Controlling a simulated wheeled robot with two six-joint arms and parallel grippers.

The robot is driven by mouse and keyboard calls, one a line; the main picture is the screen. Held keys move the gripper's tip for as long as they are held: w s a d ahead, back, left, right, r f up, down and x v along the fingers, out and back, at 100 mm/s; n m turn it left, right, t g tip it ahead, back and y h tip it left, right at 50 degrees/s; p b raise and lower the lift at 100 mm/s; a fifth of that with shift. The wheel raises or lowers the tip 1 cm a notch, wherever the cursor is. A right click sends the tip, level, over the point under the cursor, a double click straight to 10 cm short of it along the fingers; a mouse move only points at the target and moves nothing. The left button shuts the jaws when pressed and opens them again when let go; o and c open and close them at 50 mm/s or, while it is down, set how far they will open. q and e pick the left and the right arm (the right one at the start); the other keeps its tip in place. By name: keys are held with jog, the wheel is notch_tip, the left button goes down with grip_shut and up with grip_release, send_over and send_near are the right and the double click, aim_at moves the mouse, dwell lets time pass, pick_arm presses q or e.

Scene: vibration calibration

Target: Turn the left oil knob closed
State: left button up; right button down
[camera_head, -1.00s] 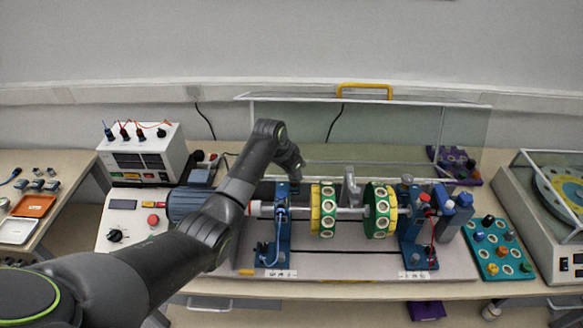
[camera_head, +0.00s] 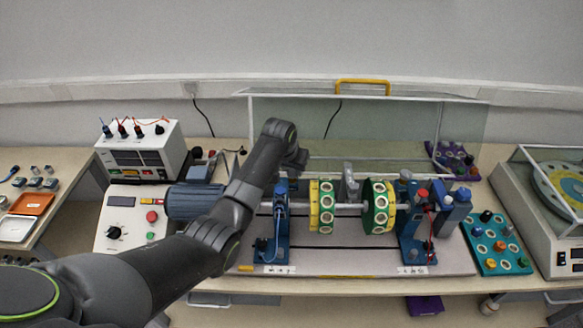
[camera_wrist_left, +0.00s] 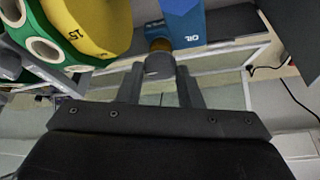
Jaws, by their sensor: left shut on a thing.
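The left oil knob (camera_wrist_left: 158,63) is a small grey cap on a brass stem, seen in the left wrist view. It sits on a blue block (camera_wrist_left: 183,22) marked OIL. My left gripper (camera_wrist_left: 158,80) has one finger on each side of the knob and is shut on it. In the head view my left gripper (camera_head: 297,160) is beside the top of the left blue bearing stand (camera_head: 281,215), and the knob cannot be made out there. The knob's turn angle cannot be read. My right gripper is not in view.
Yellow and green discs (camera_head: 321,207) sit on the shaft, close to the left gripper. The right bearing stand (camera_head: 411,225) is beyond them. A clear cover with a yellow handle (camera_head: 362,82) stands behind. A control box (camera_head: 140,152) is at the left.

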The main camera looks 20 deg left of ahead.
pick_arm(q)
jog(key=o, duration=1)
jog(key=v, duration=1.7)
jog(key=shift+r, duration=0.3)
jog(key=shift+s+f, duration=0.1)
jog(key=shift+f, duration=0.05)
